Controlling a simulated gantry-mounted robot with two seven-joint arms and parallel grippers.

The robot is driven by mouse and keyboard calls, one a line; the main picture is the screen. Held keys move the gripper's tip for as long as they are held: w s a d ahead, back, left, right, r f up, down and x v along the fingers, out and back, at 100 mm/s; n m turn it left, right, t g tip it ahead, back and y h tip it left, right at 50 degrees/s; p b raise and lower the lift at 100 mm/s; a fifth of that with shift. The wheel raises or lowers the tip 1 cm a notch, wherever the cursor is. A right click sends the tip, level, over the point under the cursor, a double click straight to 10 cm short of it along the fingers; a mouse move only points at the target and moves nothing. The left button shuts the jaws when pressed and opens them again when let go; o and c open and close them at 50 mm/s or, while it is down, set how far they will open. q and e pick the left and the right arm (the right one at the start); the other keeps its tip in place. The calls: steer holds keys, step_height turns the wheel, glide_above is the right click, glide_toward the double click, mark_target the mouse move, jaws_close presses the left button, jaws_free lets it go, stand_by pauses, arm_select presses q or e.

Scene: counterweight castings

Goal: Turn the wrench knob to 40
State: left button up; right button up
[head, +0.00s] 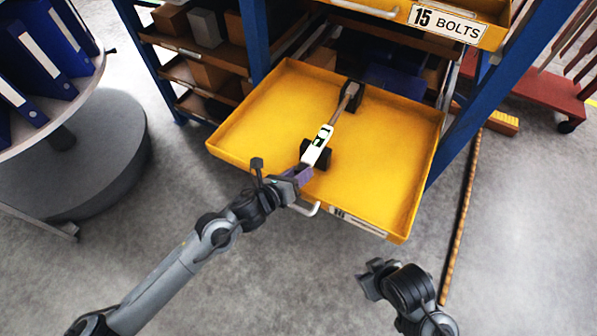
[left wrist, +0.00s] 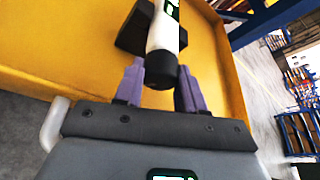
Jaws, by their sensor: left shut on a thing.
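A torque wrench (head: 318,147) with a white body, a small green-lit display and a metal shaft rests on black supports in the yellow drawer. My left gripper (head: 298,175) is at the wrench's near end, over the drawer's front edge. In the left wrist view its purple fingers (left wrist: 160,88) are shut on the black knob (left wrist: 162,74), one on each side. In the head view the knob is hidden by the fingers. The number on the display is too small to read. My right gripper (head: 374,277) is away from the wrench, in front of the drawer; its jaw opening is unclear.
The yellow drawer (head: 405,150) sticks out from a blue-framed rack, with a white handle (head: 305,209) at its front. A higher drawer labelled 15 BOLTS (head: 445,22) overhangs at the back right. A round stand with blue binders (head: 45,40) is at the left. Open floor lies in front.

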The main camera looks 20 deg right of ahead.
arm_select(q)
steer(key=shift+h, duration=0.3)
steer(key=o, duration=1.1)
steer(key=shift+c, duration=0.2)
